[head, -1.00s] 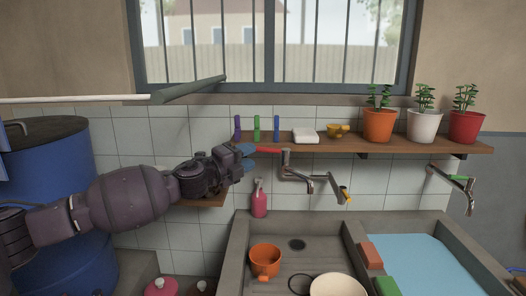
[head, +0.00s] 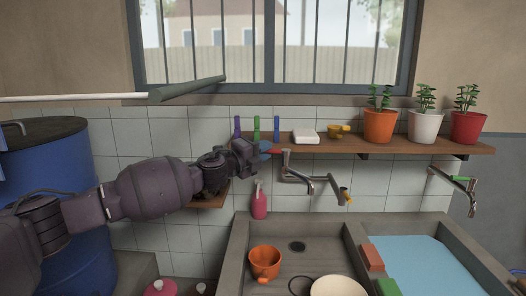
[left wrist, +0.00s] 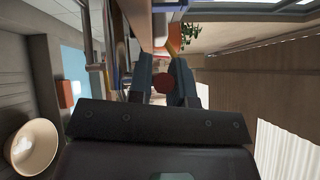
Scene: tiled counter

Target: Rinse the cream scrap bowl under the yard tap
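The cream bowl (head: 338,287) stands in the sink's left basin, cut by the bottom edge of the head view. It also shows in the left wrist view (left wrist: 36,142), with pale scraps inside. The wall tap (head: 300,178) above that basin has a red lever (head: 274,152). My left gripper (head: 266,148) is at this lever. In the left wrist view its two fingers (left wrist: 162,78) lie on either side of a red round end, which fills the gap between them. No water shows at the spout. My right gripper is out of view.
An orange pot (head: 264,261) stands in the left basin near the drain (head: 297,246). A wooden shelf (head: 425,146) with potted plants runs above. A pink bottle (head: 259,202) stands behind the sink.

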